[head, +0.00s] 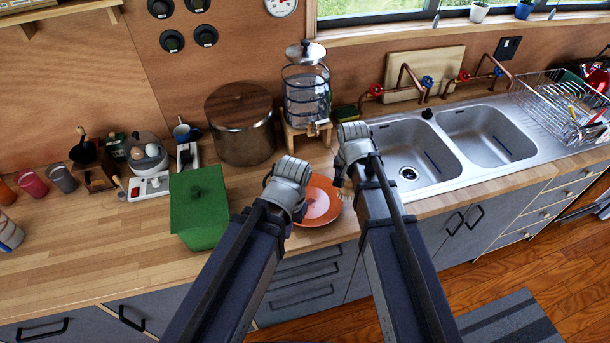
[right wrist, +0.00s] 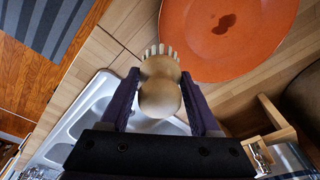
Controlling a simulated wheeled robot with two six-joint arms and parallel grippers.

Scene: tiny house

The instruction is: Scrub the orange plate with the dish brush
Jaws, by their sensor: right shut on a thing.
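The orange plate (head: 320,216) lies on the wooden counter left of the sink, partly behind my left wrist. In the right wrist view the plate (right wrist: 255,55) shows dark brown stains (right wrist: 222,24) on its face. My right gripper (right wrist: 160,100) is shut on the wooden dish brush (right wrist: 158,72), whose pale bristles point toward the plate's edge. In the head view the brush (head: 346,190) shows at the plate's right side; I cannot tell if it touches. My left gripper (head: 298,212) is by the plate's left side, its fingers mostly hidden by the wrist.
The double sink (head: 410,172) is right of the plate, with a dish rack (head: 560,110) beyond. A green container (head: 199,210) stands to the left. A large pot (head: 241,135) and a glass dispenser (head: 306,95) stand behind. The counter's front left is clear.

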